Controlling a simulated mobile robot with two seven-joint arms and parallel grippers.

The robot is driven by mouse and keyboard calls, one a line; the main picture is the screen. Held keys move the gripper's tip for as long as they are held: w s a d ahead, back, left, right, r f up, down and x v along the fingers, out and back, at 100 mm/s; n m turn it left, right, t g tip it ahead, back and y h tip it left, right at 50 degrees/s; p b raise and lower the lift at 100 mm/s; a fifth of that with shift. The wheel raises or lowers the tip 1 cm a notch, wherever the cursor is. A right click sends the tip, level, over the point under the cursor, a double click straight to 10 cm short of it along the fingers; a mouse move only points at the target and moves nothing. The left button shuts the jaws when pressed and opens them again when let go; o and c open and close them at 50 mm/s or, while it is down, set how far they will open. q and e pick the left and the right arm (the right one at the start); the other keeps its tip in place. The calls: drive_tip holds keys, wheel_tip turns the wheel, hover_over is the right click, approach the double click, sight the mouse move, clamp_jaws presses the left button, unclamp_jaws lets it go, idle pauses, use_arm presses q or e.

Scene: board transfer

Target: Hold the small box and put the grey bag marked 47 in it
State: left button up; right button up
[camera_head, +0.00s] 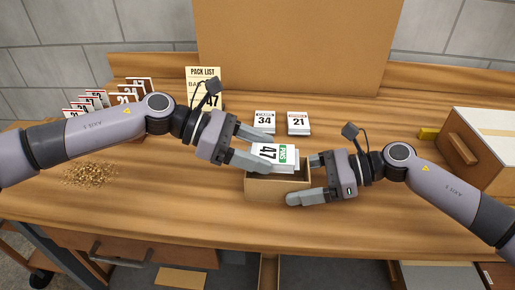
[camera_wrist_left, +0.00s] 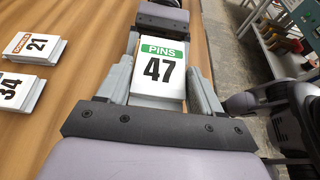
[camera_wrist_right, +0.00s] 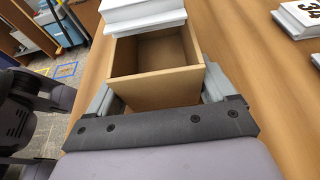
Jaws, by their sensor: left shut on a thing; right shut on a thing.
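The grey bag marked 47 (camera_head: 277,156) has a white label with a green PINS band. My left gripper (camera_head: 264,150) is shut on it and holds it over the open top of the small box. The bag fills the gap between the fingers in the left wrist view (camera_wrist_left: 160,72). The small brown box (camera_head: 275,190) stands near the table's front edge. My right gripper (camera_head: 302,179) is shut on the box from the right. In the right wrist view the box (camera_wrist_right: 155,88) looks empty where its inside shows, with the bag (camera_wrist_right: 145,15) above its far end.
Bags marked 34 (camera_head: 265,122) and 21 (camera_head: 298,123) lie behind the box. A pack list (camera_head: 203,75) stands at the back, and a rack of marked bags (camera_head: 125,98) at left. Small brown pieces (camera_head: 90,174) lie left. A wooden crate (camera_head: 470,150) stands right.

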use_arm(q)
drive_tip(key=shift+f, duration=0.75)
drive_tip(key=o, duration=1.2)
drive_tip(key=shift+c, duration=0.2)
drive_tip(key=v, duration=1.2)
use_arm(e)
drive_tip(key=o, duration=0.7)
drive_tip(key=shift+c, duration=0.2)
drive_tip(key=shift+d, duration=0.1)
